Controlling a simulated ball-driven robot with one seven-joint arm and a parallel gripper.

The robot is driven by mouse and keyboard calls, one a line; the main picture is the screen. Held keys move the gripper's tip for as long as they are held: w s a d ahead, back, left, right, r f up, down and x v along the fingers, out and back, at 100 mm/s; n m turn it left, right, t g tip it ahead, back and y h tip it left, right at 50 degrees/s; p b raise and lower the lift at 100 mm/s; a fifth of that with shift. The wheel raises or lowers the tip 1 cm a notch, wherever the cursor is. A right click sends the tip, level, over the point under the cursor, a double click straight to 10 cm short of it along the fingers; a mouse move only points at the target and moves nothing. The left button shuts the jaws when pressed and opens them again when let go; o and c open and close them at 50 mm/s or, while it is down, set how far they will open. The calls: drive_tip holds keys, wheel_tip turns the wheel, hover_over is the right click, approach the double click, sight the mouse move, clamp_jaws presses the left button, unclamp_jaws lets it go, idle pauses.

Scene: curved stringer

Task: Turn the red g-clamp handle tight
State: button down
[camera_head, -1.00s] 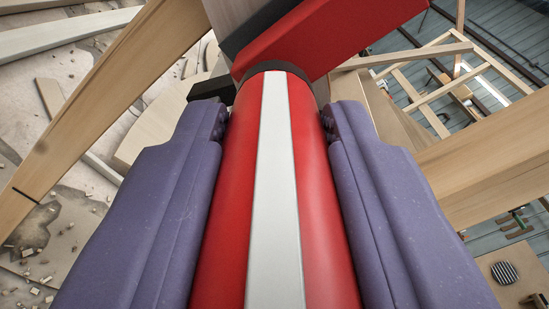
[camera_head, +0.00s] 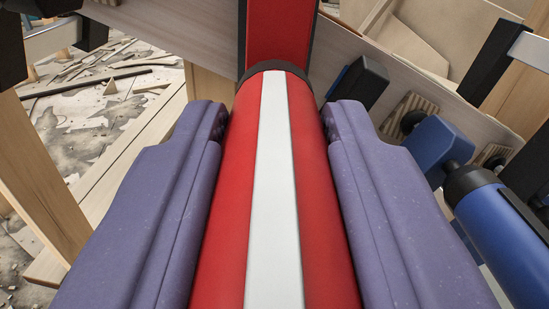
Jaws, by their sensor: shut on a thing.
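The red g-clamp handle (camera_head: 235,215) runs up the middle of the view, with a white stripe along it and a dark collar at its far end. The clamp's red body (camera_head: 278,35) stands beyond the collar. My gripper (camera_head: 275,125) has its two purple fingers on either side of the handle and is shut on it. The clamp's screw and pad are hidden.
A blue clamp with a blue handle (camera_head: 505,240) sits close on the right. A pale curved wooden board (camera_head: 440,90) crosses behind the red clamp. A wooden post (camera_head: 40,170) stands at left, with a debris-strewn floor (camera_head: 110,105) beyond.

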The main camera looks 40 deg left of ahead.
drive_tip(key=shift+m, duration=0.6)
drive_tip(key=c, duration=0.8)
unclamp_jaws()
drive_tip(key=p+v, duration=0.2)
drive_tip(key=v, duration=0.5)
drive_tip(key=shift+s+d, duration=0.25)
drive_tip(key=shift+s, duration=0.05)
drive_tip(key=shift+s+d+f, duration=0.1)
drive_tip(key=v, duration=0.7)
drive_tip(key=shift+b, duration=0.35)
